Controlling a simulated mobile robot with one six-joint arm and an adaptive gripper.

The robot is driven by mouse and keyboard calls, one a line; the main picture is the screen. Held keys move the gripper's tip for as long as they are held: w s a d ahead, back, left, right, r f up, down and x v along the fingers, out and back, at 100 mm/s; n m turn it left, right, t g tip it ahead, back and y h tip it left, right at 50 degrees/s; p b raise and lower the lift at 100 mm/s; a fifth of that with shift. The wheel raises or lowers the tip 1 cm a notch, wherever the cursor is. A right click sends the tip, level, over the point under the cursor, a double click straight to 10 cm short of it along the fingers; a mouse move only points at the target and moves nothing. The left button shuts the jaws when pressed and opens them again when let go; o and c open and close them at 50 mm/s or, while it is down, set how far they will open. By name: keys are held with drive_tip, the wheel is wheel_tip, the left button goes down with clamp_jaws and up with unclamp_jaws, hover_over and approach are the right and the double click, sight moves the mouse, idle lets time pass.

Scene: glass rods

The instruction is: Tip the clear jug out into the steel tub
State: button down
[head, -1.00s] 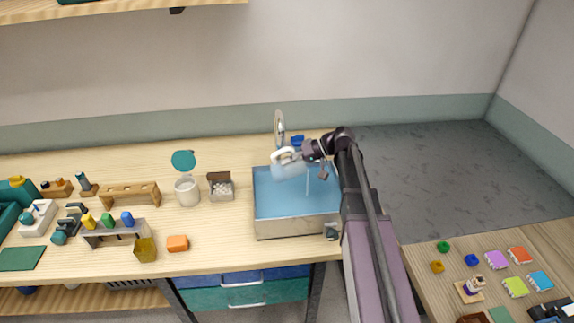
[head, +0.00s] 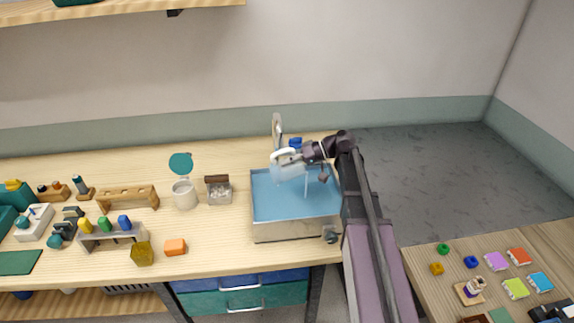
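The steel tub (head: 290,229) is set at the right end of the wooden bench, with blue water inside. My gripper (head: 303,157) is above the back part of the tub, at the white handle of the clear jug (head: 288,172). The jug is tilted over the tub. A thin pale stream (head: 306,187) shows below its right end, over the water. The fingers are too small to make out clearly, but the jug is held up in the air at its handle.
A faucet (head: 277,128) stands behind the tub, with a blue thing (head: 296,142) beside it. A white canister (head: 184,194) and a small box (head: 218,190) stand to the left. An orange block (head: 175,247) lies near the front edge. A second table (head: 450,290) is at the lower right.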

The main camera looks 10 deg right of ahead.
drive_tip(key=shift+d+r+y, duration=0.2)
drive_tip(key=shift+r+y, duration=0.05)
drive_tip(key=shift+y, duration=0.15)
drive_tip(key=shift+d+b, duration=0.1)
drive_tip(key=shift+b, duration=0.45)
drive_tip(key=shift+d+r+y+b, duration=0.15)
drive_tip(key=shift+d+y+b, duration=0.15)
drive_tip(key=shift+y, duration=0.2)
drive_tip(key=shift+r, duration=0.1)
idle(0.4)
drive_tip(key=shift+b, duration=0.3)
drive_tip(key=shift+d+y, duration=0.15)
drive_tip(key=shift+y, duration=0.25)
drive_tip(key=shift+d+r+b, duration=0.15)
drive_tip(key=shift+r+b, duration=0.15)
drive_tip(key=shift+b, duration=0.1)
